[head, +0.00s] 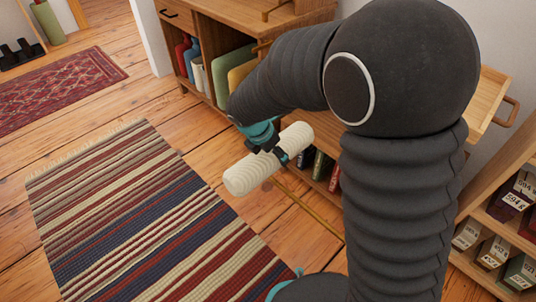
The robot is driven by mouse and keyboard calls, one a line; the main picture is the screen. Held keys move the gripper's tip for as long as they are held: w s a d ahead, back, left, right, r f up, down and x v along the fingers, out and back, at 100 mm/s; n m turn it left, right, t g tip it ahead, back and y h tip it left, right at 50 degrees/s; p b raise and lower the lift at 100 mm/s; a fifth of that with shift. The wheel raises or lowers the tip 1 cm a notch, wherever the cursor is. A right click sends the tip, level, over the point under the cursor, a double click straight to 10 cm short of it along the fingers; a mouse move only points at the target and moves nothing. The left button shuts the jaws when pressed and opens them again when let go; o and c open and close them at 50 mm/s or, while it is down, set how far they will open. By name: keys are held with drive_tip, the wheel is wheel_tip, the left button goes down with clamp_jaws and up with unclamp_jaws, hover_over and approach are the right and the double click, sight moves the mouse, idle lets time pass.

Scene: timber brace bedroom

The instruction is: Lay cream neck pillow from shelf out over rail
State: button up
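The cream neck pillow (246,175) is a ribbed cylinder held in the air near the middle of the head view, tilted with its right end higher. My gripper (269,152), teal with dark fingers, is across the pillow's middle and appears shut on it. A thin yellowish rod (312,213), possibly the rail, runs diagonally below and to the right of the pillow; my arm hides its far right part. I cannot tell the height of this rod. The wooden shelf unit (218,22) stands behind, partly hidden by my arm.
The shelf holds upright coloured items, including a green one (228,70). A striped rug (130,215) lies on the plank floor at left, with a red patterned rug (60,88) beyond. A rack of labelled boxes (493,252) stands at right. Open floor surrounds the rugs.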

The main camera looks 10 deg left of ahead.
sight(295, 130)
drive_tip(key=shift+w+d+f+b, duration=0.45)
drive_tip(key=shift+w+d, duration=0.6)
drive_tip(key=shift+w, duration=0.25)
drive_tip(key=shift+w+d+f+b, duration=0.3)
drive_tip(key=shift+w+d+f, duration=0.15)
drive_tip(key=shift+w+d, duration=0.75)
drive_tip(key=shift+w+d+f+b, duration=0.45)
drive_tip(key=shift+w+d, duration=0.4)
drive_tip(key=shift+w, duration=0.6)
drive_tip(key=shift+w+d+f, duration=0.35)
drive_tip(key=shift+w+f, duration=0.1)
drive_tip(key=shift+f, duration=0.3)
drive_tip(key=shift+w+d+f, duration=0.3)
drive_tip(key=shift+w+f, duration=0.1)
drive_tip(key=shift+f, duration=0.3)
drive_tip(key=o, duration=1.1)
drive_tip(key=v, duration=1.2)
drive_tip(key=shift+s, duration=0.1)
